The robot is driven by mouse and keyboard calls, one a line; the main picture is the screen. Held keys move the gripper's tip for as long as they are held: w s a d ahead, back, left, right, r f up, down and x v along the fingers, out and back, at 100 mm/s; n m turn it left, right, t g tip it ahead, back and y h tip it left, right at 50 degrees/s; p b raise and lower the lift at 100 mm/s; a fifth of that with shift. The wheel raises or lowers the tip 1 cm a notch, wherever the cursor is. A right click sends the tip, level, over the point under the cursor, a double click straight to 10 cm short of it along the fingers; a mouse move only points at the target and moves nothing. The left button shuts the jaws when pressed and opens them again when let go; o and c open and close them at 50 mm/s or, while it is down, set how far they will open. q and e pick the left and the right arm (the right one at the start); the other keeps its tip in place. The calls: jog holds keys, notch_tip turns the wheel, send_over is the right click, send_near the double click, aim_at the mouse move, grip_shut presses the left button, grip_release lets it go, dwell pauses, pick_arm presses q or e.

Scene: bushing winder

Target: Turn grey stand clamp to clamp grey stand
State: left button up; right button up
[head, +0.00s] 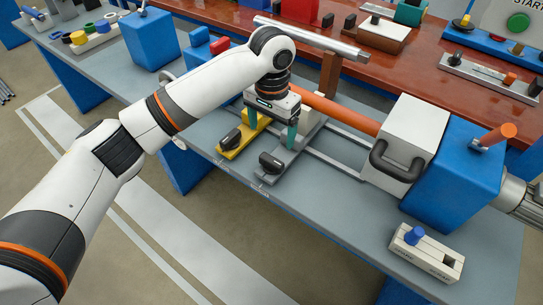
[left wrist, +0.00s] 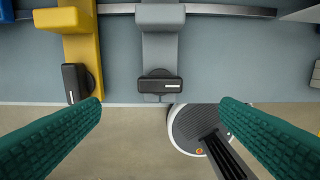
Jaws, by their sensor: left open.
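The grey stand (head: 309,132) sits on rails on the grey bench. Its foot carries the black grey stand clamp (head: 271,164) near the bench's front edge. In the left wrist view the clamp (left wrist: 160,86) lies crosswise on the grey stand (left wrist: 162,52). My left gripper (head: 271,131) points down above the stand's foot, with its teal fingers wide apart and nothing between them. In the left wrist view the clamp is centred a little beyond the gap between the fingertips (left wrist: 161,103); the fingers look clear of it. My right gripper is out of view.
A yellow stand (head: 235,142) with its own black clamp is close on the left. An orange rod (head: 340,110) runs above the rails to a white block (head: 407,135). A blue box (head: 455,170) is at the right.

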aim_at(272, 160)
pick_arm(q)
notch_tip(272, 160, down, 10)
jog(key=shift+f, duration=0.25)
